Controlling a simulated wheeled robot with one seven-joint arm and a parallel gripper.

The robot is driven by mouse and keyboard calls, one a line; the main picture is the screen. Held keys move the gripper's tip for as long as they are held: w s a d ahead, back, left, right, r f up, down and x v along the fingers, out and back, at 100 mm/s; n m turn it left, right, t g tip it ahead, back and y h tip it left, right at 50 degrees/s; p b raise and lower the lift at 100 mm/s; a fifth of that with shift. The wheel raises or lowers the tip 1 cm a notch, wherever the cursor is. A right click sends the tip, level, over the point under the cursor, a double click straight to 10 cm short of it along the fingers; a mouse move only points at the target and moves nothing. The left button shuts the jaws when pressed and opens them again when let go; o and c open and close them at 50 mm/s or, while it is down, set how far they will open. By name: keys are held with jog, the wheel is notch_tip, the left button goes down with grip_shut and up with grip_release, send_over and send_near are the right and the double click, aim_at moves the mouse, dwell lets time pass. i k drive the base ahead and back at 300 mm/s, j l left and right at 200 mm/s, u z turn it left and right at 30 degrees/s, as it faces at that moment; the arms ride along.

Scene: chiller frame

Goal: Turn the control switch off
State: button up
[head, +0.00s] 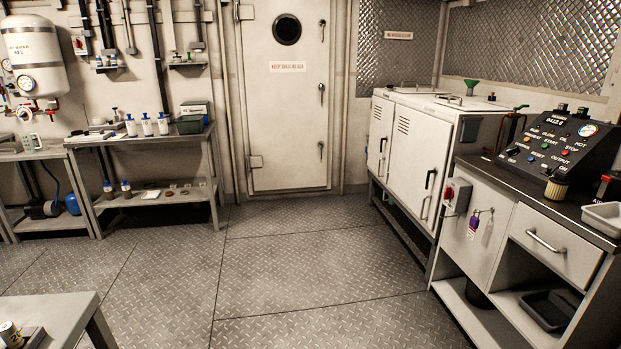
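No part of my gripper shows in the head view. Several switches are in view, and I cannot tell which one is the control switch. A grey box with a red rotary switch (450,193) is on the left side of the bench at the right. Another red rotary switch (80,45) is on the wall at the upper left. A black sloped control panel (540,138) with several coloured buttons and labels stands on the right bench. The positions of these switches are too small to read.
The right bench (545,205) carries a grey tray (603,217) and a filter-like cylinder (556,189). White chiller cabinets (408,157) stand behind it. A shelf table (150,142) is at the left, and a table corner (50,312) at the lower left. The middle floor is clear.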

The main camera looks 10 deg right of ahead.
aim_at(514, 151)
jog(key=i+z, duration=0.15)
jog(key=i, duration=0.3)
jog(key=i+j+z, duration=0.15)
jog(key=i, duration=0.3)
jog(key=i+j+z, duration=0.15)
jog(key=i, duration=0.3)
jog(key=i+j+z, duration=0.15)
jog(key=i, duration=0.3)
jog(key=i+j+z, duration=0.7)
jog(key=i+j, duration=0.1)
jog(key=i, duration=0.05)
